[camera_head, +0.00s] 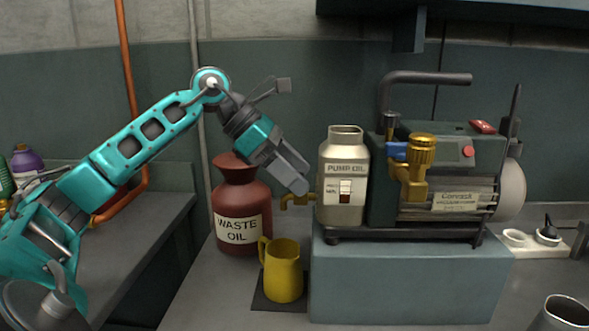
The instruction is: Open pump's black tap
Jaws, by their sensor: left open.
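The pump (450,165) is dark green and stands on a blue-grey block (410,280) at the right. My left gripper (303,188) is open and empty. It points down and right, left of the pump oil container (343,180), just above a brass spout (296,200). It is well left of and below the black tap. The view does not show clearly whether the fingers touch anything. My right gripper is not in view.
A dark red waste oil jug (240,208) stands behind and left of my gripper. A yellow mug (283,270) sits on a dark mat below the spout. The pump's black handle (428,78) rises above it. A metal cup (563,312) is at the bottom right.

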